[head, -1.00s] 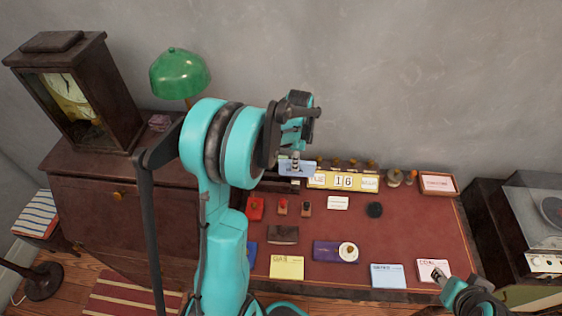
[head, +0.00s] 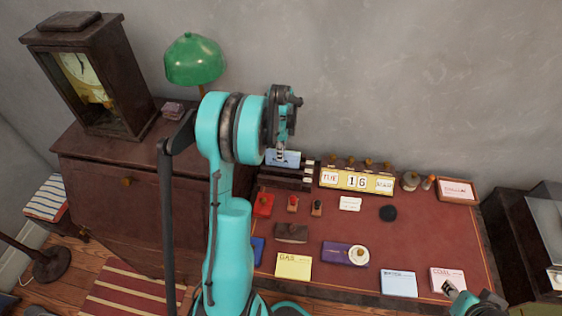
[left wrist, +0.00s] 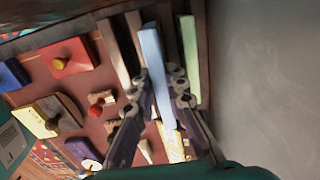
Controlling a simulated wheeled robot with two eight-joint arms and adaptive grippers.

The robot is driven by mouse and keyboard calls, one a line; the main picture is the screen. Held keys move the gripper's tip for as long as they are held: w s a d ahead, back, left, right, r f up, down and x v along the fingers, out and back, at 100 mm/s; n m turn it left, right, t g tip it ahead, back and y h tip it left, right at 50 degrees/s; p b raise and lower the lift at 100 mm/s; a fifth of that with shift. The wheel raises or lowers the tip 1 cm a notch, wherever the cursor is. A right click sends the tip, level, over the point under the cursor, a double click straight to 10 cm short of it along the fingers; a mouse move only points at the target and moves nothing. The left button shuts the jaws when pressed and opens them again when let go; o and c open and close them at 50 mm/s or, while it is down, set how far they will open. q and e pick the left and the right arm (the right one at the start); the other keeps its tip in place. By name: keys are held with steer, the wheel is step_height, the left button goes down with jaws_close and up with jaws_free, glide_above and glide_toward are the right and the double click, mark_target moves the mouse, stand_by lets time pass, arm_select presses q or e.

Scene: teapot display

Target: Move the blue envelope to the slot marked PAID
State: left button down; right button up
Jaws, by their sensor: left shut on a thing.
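My left gripper (head: 281,152) is shut on a light blue envelope (head: 284,160) at the wooden rack (head: 285,184) at the back of the desk. In the left wrist view the envelope (left wrist: 151,50) stands edge-on between the fingers (left wrist: 155,97), among the rack's dark slats (left wrist: 121,50) and beside a pale green upright piece (left wrist: 188,55). I cannot tell how deep it sits in a slot. The rack has small white labels (head: 308,172) on its right, too small to read. My right gripper (head: 449,288) is by the pink COAL card (head: 447,279); its jaws are unclear.
A yellow calendar (head: 357,180) stands right of the rack. Stamps (head: 292,203) stand in front of it. A yellow GAS card (head: 293,265), a light blue card (head: 398,284) and a purple pad (head: 340,254) lie near the front edge. A green lamp (head: 195,60) is at left.

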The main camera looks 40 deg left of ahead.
mark_target(281, 165)
arm_select(q)
step_height(281, 165, down, 4)
steer(key=shift+b, duration=0.8)
steer(key=shift+r, duration=0.1)
steer(key=c, duration=2)
jaws_free()
steer(key=shift+f, duration=0.2)
steer(key=shift+o, duration=1)
steer(key=shift+r, duration=0.15)
